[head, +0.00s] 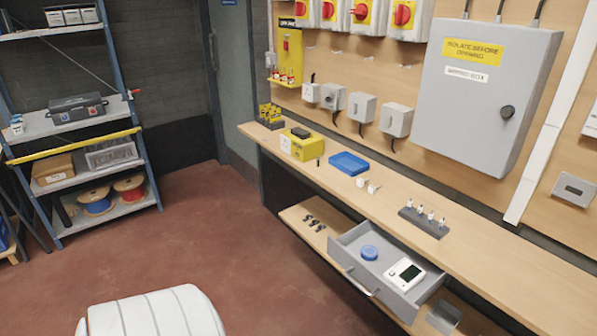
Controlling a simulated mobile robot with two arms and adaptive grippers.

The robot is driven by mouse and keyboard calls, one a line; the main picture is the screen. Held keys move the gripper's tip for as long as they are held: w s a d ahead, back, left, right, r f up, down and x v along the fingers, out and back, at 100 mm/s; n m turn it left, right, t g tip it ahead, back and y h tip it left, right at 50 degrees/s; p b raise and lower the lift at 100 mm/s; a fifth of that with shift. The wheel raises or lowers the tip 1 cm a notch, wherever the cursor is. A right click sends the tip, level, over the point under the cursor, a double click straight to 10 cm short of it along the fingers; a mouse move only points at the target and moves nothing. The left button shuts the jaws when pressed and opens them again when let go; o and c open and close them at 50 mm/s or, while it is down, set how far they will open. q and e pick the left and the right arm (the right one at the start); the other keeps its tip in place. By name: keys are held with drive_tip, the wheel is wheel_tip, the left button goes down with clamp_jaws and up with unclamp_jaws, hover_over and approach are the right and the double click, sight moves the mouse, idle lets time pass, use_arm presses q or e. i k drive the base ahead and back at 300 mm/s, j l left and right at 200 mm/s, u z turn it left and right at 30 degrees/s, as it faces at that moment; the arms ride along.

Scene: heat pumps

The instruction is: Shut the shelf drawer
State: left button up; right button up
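The grey shelf drawer (345,262) is pulled out from under the wooden wall bench, on the right side of the head view. Its front and bar handle (364,283) face the open floor to the left. A blue round item (369,253) and a white device with a dark screen (405,274) lie inside it. The back of the drawer is hidden under the bench top. Neither of my grippers is in view.
The bench top (390,205) carries a yellow box (300,145), a blue tray (349,163) and small parts. Small black items lie on the lower shelf (300,228). A grey cabinet (488,90) hangs above. The red floor (240,240) beside the drawer is clear.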

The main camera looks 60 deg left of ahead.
sight(345, 249)
drive_tip(key=u, duration=1.2)
